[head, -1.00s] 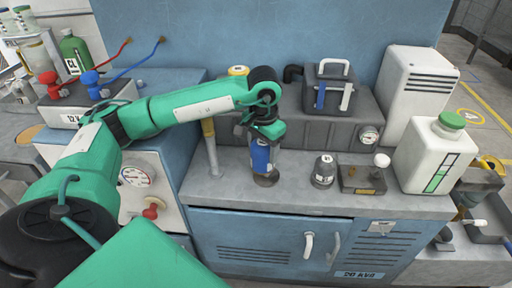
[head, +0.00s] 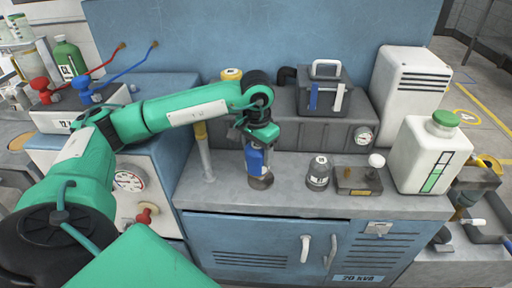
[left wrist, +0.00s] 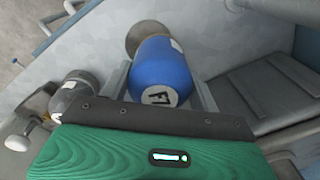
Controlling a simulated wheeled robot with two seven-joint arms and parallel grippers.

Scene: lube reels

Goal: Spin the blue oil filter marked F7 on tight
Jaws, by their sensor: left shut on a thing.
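The blue oil filter (head: 255,161) stands roughly upright at the front of the grey bench top, over a round metal disc mount (head: 261,182). In the left wrist view the filter (left wrist: 162,66) shows a white F7 mark on its near end, and the disc (left wrist: 145,32) shows beyond its far end. My left gripper (head: 257,150) is above the filter, with its fingers along both sides, shut on it. The filter's lower end meets the disc in the picture; whether the thread is engaged is hidden. My right gripper is not in view.
A grey filter-like canister (head: 319,172) stands right of the mount, beside a small block with a white knob (head: 376,161). A white jug (head: 425,157) is further right. A grey housing (head: 325,131) with a gauge lies behind. A vertical pipe (head: 204,155) stands left.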

